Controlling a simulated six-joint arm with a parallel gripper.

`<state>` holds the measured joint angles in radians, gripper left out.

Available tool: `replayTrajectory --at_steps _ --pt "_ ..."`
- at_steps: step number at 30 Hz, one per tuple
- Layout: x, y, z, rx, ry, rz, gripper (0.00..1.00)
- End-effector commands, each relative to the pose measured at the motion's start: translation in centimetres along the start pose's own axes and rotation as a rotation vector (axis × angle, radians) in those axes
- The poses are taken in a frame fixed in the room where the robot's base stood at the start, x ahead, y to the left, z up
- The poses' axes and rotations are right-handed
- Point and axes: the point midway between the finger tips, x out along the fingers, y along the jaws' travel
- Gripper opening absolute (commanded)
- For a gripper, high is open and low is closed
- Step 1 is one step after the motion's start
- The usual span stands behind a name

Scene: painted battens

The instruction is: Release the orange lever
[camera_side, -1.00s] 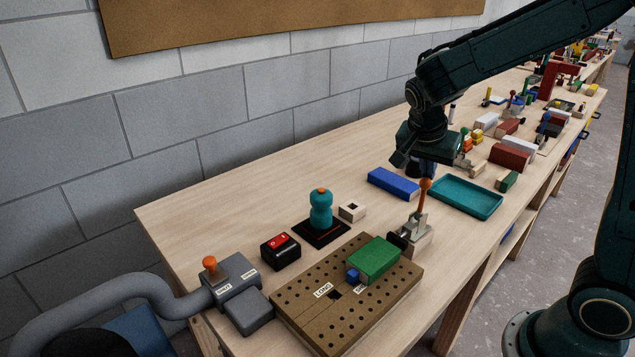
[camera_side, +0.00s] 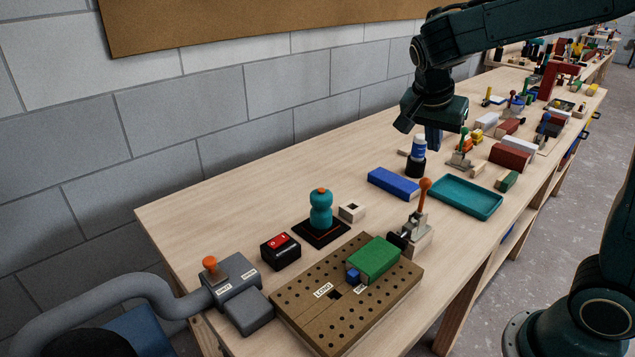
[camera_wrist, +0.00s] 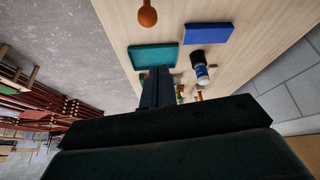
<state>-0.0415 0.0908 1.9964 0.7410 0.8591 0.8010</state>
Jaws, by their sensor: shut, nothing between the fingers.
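The orange lever (camera_side: 425,190) stands upright on a metal clamp (camera_side: 417,232) at the front edge of the workbench. The clamp's black tip (camera_side: 397,240) is at the end of a green block (camera_side: 374,258) on a brown perforated board (camera_side: 300,318). In the wrist view the lever's orange knob (camera_wrist: 147,15) shows at the top edge. My gripper (camera_side: 433,140) is shut and empty, in the air beyond the lever, above the area behind the teal tray. Its dark fingers also show in the wrist view (camera_wrist: 158,85).
A blue-and-white bottle (camera_side: 417,150) in a black holder stands close to my gripper. A grey box with an orange knob (camera_side: 210,264) stands at the near left.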

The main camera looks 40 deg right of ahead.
Motion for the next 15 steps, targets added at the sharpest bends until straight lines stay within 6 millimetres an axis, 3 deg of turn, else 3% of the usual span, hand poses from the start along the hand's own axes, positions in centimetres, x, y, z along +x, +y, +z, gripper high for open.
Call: replayTrajectory --at_steps 6,15 --pt "-2.7 -0.1 0.2 0.0 0.0 -0.002 0.0" --pt "-3.7 0.0 0.3 0.001 -0.001 0.0 0.0"
